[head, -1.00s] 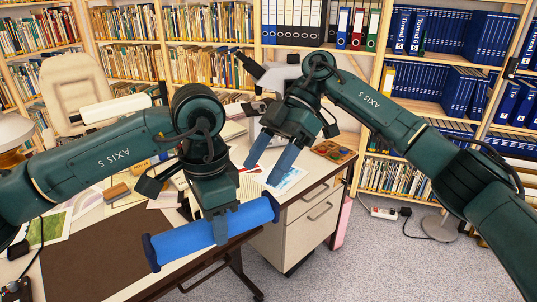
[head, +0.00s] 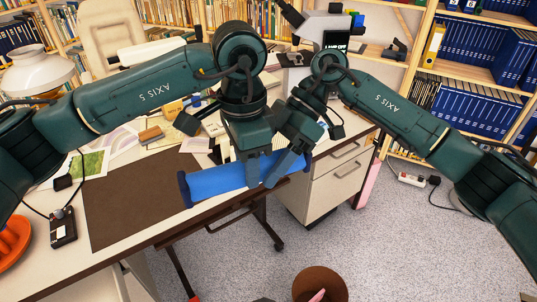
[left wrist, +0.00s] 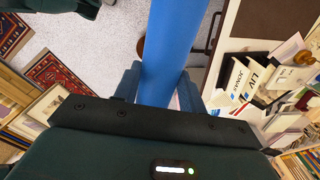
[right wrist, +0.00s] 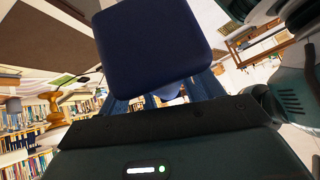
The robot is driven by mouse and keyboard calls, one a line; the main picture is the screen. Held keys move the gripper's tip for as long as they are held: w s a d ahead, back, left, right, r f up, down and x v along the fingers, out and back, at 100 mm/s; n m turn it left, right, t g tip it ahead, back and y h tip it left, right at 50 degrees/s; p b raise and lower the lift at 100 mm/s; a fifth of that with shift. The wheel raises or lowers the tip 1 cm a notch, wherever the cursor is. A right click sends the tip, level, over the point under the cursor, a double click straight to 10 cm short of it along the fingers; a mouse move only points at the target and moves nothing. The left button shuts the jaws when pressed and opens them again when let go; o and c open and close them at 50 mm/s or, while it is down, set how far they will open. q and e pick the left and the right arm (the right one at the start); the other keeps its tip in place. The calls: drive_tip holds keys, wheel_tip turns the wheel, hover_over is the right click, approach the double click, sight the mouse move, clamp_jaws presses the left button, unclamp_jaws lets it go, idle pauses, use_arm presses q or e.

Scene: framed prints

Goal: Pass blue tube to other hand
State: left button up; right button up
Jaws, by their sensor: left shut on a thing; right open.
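The blue tube (head: 215,181) has dark blue end caps and is held roughly level, above the desk's front edge in the head view. My left gripper (head: 252,172) is shut on the tube, right of its middle. The tube's body (left wrist: 170,45) runs between the left fingers in the left wrist view. My right gripper (head: 284,168) is open at the tube's right part, close beside the left gripper. In the right wrist view a dark blue end cap (right wrist: 150,45) fills the upper middle and partly hides the right fingers. I cannot tell whether they touch the tube.
The desk (head: 140,242) has a brown mat (head: 130,205) and a drawer unit (head: 325,188). An orange bowl (head: 12,240) and a white lamp (head: 35,72) stand at the left. A brown bin (head: 320,284) is on the floor.

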drive_tip(key=shift+c, duration=0.5)
drive_tip(key=c, duration=0.9)
drive_tip(key=o, duration=1)
